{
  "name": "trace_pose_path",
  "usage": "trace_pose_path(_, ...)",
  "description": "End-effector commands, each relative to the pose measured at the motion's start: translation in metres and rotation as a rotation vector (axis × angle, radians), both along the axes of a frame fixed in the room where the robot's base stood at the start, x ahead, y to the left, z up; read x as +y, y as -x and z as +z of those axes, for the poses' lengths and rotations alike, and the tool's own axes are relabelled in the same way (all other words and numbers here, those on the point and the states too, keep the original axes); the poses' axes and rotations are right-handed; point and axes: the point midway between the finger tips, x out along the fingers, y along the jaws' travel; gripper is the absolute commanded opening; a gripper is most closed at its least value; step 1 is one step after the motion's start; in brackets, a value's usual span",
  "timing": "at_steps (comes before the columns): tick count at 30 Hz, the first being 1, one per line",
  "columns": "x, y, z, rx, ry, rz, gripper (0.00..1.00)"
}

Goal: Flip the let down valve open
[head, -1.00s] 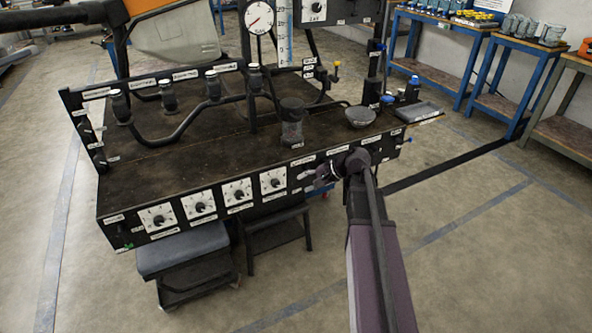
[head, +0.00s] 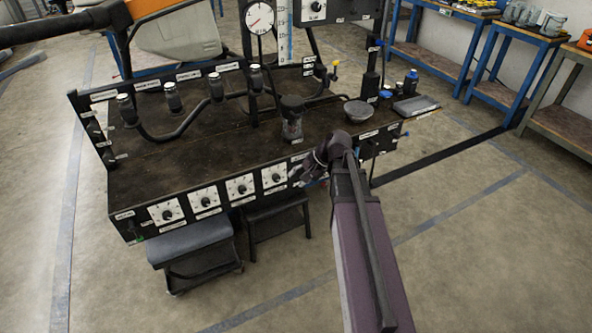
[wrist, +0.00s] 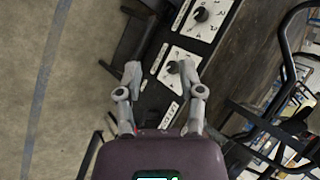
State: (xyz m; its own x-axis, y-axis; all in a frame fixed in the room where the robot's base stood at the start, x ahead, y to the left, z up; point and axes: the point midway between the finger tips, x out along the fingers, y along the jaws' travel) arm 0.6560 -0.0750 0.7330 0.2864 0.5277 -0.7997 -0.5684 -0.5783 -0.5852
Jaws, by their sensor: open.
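I cannot tell which part is the let down valve, since the labels are too small to read. Candidates are a blue-tipped handle (head: 405,134) at the right front of the bench, a yellow handle (head: 334,68) at the back, and a small green part (head: 139,237) at the lower left. My gripper (head: 308,172) is at the bench's front panel, right of the dials. In the wrist view my gripper (wrist: 160,72) is open and empty, its fingers spread with a dial knob (wrist: 173,67) seen between them. I cannot tell whether it touches the panel.
The dark bench (head: 210,158) bears a jar (head: 291,120), a bowl (head: 360,112) and a grey tray (head: 415,104). Piping (head: 185,136) with several capped fittings runs along the back. Stools (head: 195,245) stand below the front.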

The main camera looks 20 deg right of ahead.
Motion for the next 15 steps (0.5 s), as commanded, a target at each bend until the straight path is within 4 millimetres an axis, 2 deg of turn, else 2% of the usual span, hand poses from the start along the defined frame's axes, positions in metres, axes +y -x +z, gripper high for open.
trace_pose_path(1, 0.002, 0.003, 0.008, 0.005, 0.013, 0.007, 0.5)
trace_pose_path(6, 0.007, 0.008, 0.017, 0.022, 0.052, 0.027, 0.5)
trace_pose_path(15, 0.012, 0.015, 0.025, 0.041, 0.1, 0.051, 0.5)
